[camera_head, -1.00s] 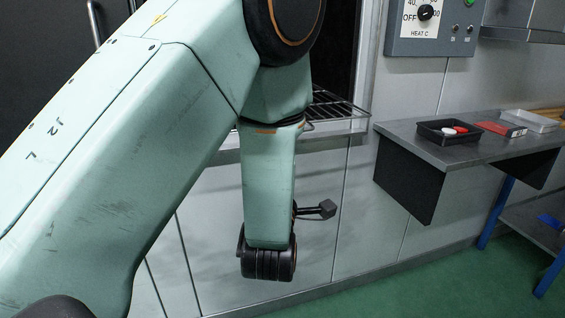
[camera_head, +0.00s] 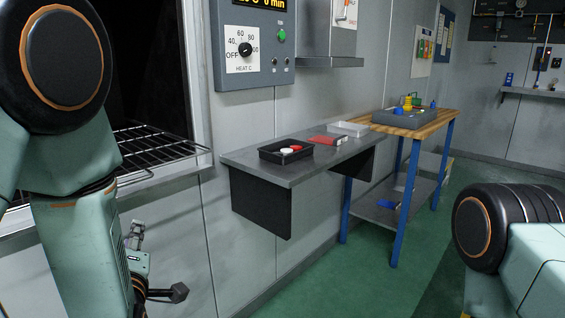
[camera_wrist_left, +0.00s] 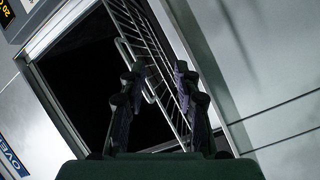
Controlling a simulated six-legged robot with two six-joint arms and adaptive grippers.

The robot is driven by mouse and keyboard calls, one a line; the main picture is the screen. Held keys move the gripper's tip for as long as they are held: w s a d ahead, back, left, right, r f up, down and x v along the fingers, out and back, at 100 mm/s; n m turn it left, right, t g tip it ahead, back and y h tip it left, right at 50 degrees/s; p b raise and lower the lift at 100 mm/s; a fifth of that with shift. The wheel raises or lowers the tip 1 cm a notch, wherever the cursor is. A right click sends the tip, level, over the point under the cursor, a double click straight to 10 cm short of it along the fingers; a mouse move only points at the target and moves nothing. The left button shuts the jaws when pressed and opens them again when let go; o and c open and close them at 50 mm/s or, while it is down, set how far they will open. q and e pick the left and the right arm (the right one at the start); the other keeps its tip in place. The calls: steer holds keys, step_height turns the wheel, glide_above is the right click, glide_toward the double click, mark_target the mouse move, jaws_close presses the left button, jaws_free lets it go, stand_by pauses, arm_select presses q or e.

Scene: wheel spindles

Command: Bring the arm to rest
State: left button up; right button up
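My left arm fills the left of the head view, in front of the open oven. My left gripper (camera_wrist_left: 157,74) shows in the left wrist view with its two dark fingers apart and nothing between them. The oven's wire rack (camera_wrist_left: 150,55) and dark opening lie beyond the fingertips. In the head view a small part of the left gripper (camera_head: 136,236) shows beside the arm, below the rack (camera_head: 150,150). Part of my right arm shows at the lower right of the head view. Its gripper is out of view.
A grey wall shelf (camera_head: 240,160) holds a black tray (camera_head: 268,156), a red item (camera_head: 325,140) and a white tray (camera_head: 347,128). Beyond it stands a wooden-topped table (camera_head: 440,121) with blue legs and a grey bin (camera_head: 400,121). Green floor lies open between table and right arm.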

arm_select(q)
steer(key=s+d+f+m+g+h, duration=0.2)
steer(key=s+f+m+g+h, duration=0.15)
steer(key=s+f+m, duration=0.45)
steer(key=s+d+f+m+g+h, duration=0.25)
steer(key=f+m+g, duration=0.2)
steer(key=f, duration=0.85)
steer(key=s+d+f+m+g, duration=0.1)
steer(key=s+f+g, duration=0.3)
steer(key=s, duration=0.8)
steer(key=s+d+f+m+g, duration=0.1)
steer(key=s+f+m+g, duration=0.2)
steer(key=s+f, duration=0.4)
steer(key=s+g, duration=0.1)
steer(key=s, duration=0.3)
steer(key=shift+s+d+f+h, duration=0.15)
steer(key=shift+s+f+h, duration=0.25)
steer(key=shift+s, duration=0.1)
